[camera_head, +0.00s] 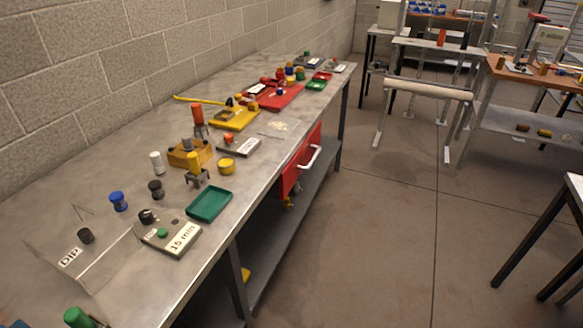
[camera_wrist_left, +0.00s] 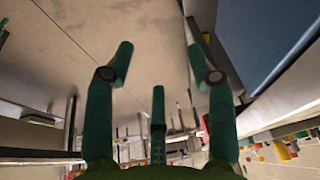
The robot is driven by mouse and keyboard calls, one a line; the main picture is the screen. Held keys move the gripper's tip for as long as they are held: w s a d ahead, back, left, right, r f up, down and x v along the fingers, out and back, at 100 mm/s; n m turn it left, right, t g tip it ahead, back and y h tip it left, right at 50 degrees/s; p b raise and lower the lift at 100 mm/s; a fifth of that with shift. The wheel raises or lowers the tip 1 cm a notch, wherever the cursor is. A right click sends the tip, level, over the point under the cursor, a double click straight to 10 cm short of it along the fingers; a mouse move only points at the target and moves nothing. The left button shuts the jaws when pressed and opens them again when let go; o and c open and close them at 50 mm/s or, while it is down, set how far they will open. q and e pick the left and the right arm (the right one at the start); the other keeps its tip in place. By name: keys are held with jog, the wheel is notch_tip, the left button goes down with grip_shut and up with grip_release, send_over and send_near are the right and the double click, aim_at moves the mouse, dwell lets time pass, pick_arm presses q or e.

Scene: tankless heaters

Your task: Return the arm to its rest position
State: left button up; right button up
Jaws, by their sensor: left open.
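My left gripper (camera_wrist_left: 160,72) shows in the left wrist view, with green fingers spread apart. Nothing is between them. That view looks upside down, with the concrete floor at the top and cluttered shelves or benches along the bottom. My left gripper does not show in the head view. My right gripper is in neither view. No arm is seen over the metal workbench (camera_head: 120,200) in the head view.
The workbench runs along a block wall and holds a green tray (camera_head: 209,204), a "15 min" block (camera_head: 172,236), a yellow tray (camera_head: 234,119) and a red tray (camera_head: 275,97). A red drawer (camera_head: 300,170) is under it. Open floor (camera_head: 390,240) lies to the right.

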pick_arm(q)
notch_tip(320, 180, down, 27)
jog(key=s+g+b, duration=0.1)
jog(key=s+b, duration=0.1)
jog(key=b, duration=0.2)
jog(key=s+a+f+g+b, duration=0.1)
jog(key=s+a+f+b, duration=0.1)
jog(key=s+f, duration=1.4)
jog(key=shift+a+f+g+b, duration=0.3)
jog(key=shift+a+f+b, duration=0.1)
jog(key=shift+f+b, duration=0.5)
